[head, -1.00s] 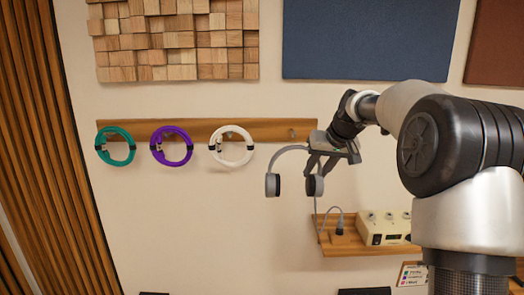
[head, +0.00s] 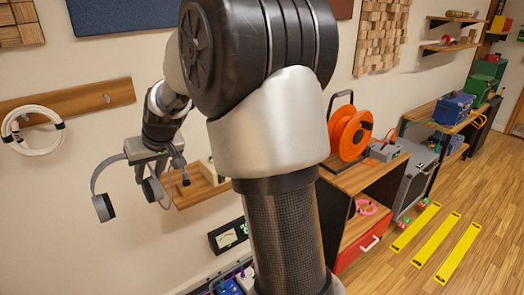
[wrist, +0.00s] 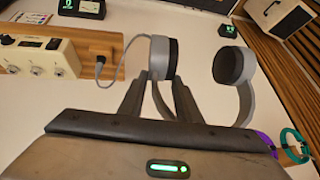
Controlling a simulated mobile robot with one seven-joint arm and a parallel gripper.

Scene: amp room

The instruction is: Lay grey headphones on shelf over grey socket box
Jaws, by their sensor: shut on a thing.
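The grey headphones (head: 103,206) hang from my gripper (head: 176,163) in front of the wall, at the left of the head view. In the wrist view my gripper (wrist: 160,88) is shut on the headphones' grey band beside one earcup (wrist: 163,55); the other earcup (wrist: 232,67) hangs free. A thin grey cable (wrist: 102,72) runs from a plug on the small wall shelf towards the near earcup. A grey box (head: 388,150) stands on a wooden cabinet right of my arm; I cannot tell whether it is the socket box. Wall shelves (head: 450,46) show farther right.
The small wooden wall shelf (head: 200,190) holds a cream box with knobs (wrist: 35,57). An orange cable reel (head: 350,132) stands beside the grey box. A blue crate (head: 453,108) sits farther right. Yellow strips (head: 440,240) mark the floor, with open floor around them.

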